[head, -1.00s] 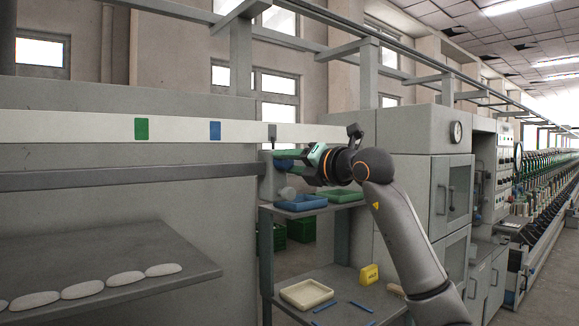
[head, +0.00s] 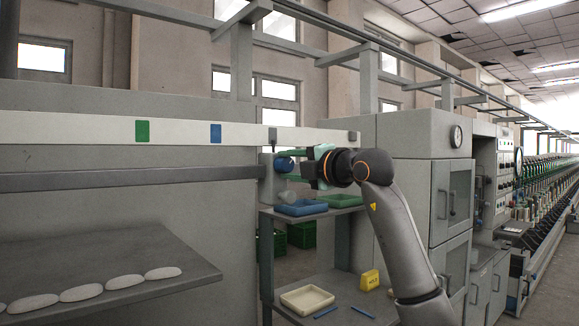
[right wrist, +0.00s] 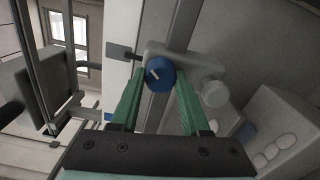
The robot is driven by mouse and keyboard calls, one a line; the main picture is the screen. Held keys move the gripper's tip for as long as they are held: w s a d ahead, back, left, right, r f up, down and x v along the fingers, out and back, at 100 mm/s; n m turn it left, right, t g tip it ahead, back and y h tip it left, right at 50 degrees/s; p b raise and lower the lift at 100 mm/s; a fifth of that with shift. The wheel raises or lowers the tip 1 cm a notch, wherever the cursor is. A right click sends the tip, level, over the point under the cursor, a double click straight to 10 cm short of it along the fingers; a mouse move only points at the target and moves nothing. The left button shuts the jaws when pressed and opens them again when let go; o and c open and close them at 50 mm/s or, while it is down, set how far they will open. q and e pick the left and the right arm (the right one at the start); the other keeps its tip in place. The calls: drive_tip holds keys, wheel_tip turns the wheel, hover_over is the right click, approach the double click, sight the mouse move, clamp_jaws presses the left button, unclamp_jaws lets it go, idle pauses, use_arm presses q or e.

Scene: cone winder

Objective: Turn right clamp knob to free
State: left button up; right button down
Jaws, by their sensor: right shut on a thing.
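The blue clamp knob (head: 282,163) sticks out from the grey machine bracket (head: 266,185) at the right end of the long beam. My right gripper (head: 288,164) reaches it from the right, with one green finger above and one below. In the right wrist view the knob (right wrist: 160,75) sits between the tips of the two green fingers, and the gripper is shut on it. A pale mark shows on the knob's face, pointing up and left there. A grey round knob (right wrist: 214,93) sits beside it, clear of the fingers. My left gripper is not in view.
A blue tray (head: 301,208) and a green tray (head: 341,201) stand on the shelf just below the gripper. A cream tray (head: 307,299) and a yellow block (head: 370,280) lie lower down. A grey cabinet (head: 403,150) stands behind my right arm.

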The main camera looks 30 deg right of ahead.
idle(0.4)
drive_tip(key=shift+c, duration=1.9)
unclamp_jaws()
drive_tip(key=shift+s, duration=0.1)
drive_tip(key=shift+s, duration=0.25)
drive_tip(key=s+d+b, duration=0.1)
drive_tip(key=s+b, duration=0.2)
drive_tip(key=s, duration=0.9)
drive_tip(key=shift+b, duration=0.4)
drive_tip(key=shift+w, duration=0.15)
